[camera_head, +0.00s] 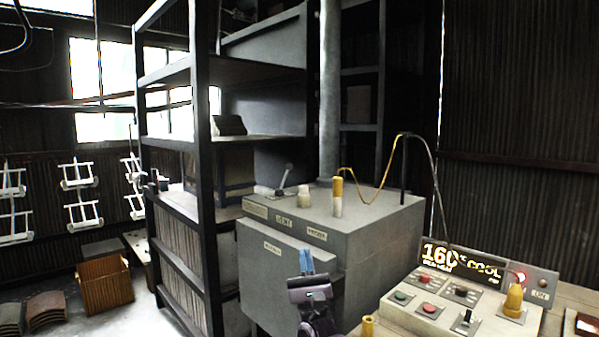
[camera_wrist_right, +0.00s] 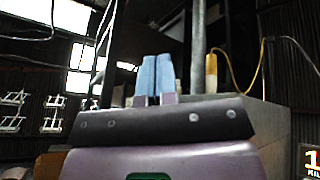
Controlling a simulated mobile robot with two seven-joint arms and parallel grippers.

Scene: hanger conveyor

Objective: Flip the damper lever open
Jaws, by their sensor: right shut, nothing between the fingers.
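The likely damper lever (camera_head: 284,180) is a small grey handle with a round knob on top of the grey metal kiln box (camera_head: 370,230), near its back left edge. It leans to the upper right in the head view. My right gripper (camera_head: 306,262) is in front of the box, below and to the right of the lever and apart from it. Its blue fingers are shut and empty, pointing up; they also show close together in the right wrist view (camera_wrist_right: 155,78). I cannot make out the lever in the wrist view. My left gripper is not in view.
A white-and-yellow peg (camera_head: 338,196) and a short pale knob (camera_head: 304,196) stand on the box top, right of the lever. A vertical pipe (camera_head: 330,90) rises behind. A control panel (camera_head: 430,305) reading 160 and COOL sits at right. A dark shelf rack (camera_head: 205,150) stands at left.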

